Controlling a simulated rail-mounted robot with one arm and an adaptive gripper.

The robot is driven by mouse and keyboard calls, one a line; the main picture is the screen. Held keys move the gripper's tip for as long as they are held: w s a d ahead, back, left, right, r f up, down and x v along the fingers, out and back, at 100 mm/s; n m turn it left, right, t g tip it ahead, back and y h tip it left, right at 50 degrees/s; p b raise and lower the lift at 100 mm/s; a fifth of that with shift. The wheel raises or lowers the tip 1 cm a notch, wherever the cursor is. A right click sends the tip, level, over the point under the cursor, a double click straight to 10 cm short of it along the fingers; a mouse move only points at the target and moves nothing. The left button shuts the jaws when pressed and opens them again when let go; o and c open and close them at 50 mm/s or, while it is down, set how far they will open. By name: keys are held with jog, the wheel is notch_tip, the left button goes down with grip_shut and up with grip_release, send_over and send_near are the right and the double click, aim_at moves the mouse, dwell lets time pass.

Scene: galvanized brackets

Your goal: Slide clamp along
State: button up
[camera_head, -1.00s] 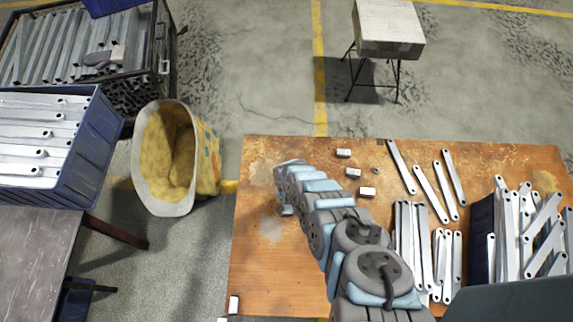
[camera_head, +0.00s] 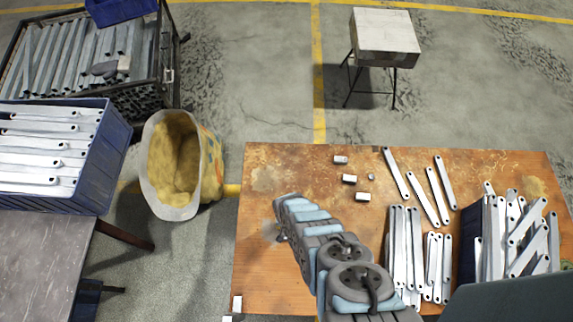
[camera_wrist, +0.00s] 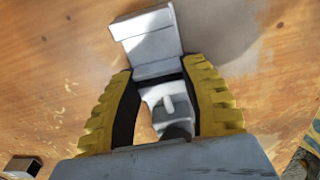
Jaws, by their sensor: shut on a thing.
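My gripper (camera_wrist: 158,74) has two yellow ribbed fingers with dark inner pads. They are shut on a pale grey metal piece, which I take to be the clamp (camera_wrist: 148,42). Its block-like end sticks out past the fingertips, close over the wooden tabletop; I cannot tell whether it touches. A narrower metal part shows between the fingers, towards the palm. In the head view my arm comes in from the lower right and ends over the left part of the wooden table (camera_head: 262,272). There my own wrist largely hides the fingers and the clamp.
Three small metal blocks (camera_head: 349,179) and a small ring (camera_head: 371,177) lie right of my wrist. Loose flat brackets (camera_head: 424,197), bracket stacks (camera_head: 404,245) and a filled blue bin (camera_head: 470,235) take the right side. A yellow sack (camera_head: 215,170) stands beyond the left edge.

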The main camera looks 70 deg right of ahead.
jog(key=shift+s+a, duration=0.15)
jog(key=shift+a, duration=0.15)
jog(key=o, duration=1.1)
jog(key=shift+o, duration=0.6)
jog(key=shift+a+f, duration=0.1)
jog(key=shift+a, duration=0.05)
jog(key=shift+d, duration=0.2)
